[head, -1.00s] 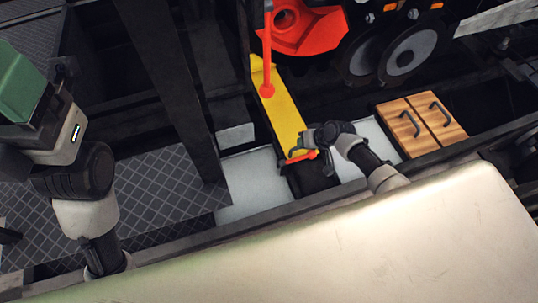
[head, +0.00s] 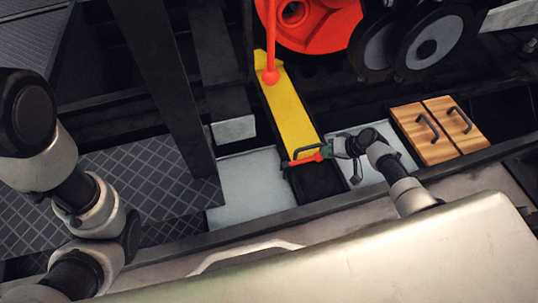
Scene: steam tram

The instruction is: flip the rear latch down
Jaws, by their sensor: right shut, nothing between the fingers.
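A red latch-like bar (head: 303,160) lies across the lower end of a yellow strip (head: 292,112), with a thin dark loop above its left part. My right gripper (head: 325,151), with green on its fingers, is shut and empty at the right end of this red bar. Whether it touches the bar I cannot tell. A red lever with a round knob (head: 270,76) hangs at the upper end of the yellow strip. Which of these is the rear latch is not marked. My left arm is at the left edge, and its gripper is outside the picture.
Two wooden panels with dark handles (head: 437,130) lie right of my right gripper. Pale flat panels (head: 250,185) flank the yellow strip. A dark post (head: 165,90) stands to the left. Red and black wheels (head: 425,45) are at the top. A dark beam (head: 330,203) runs along the front.

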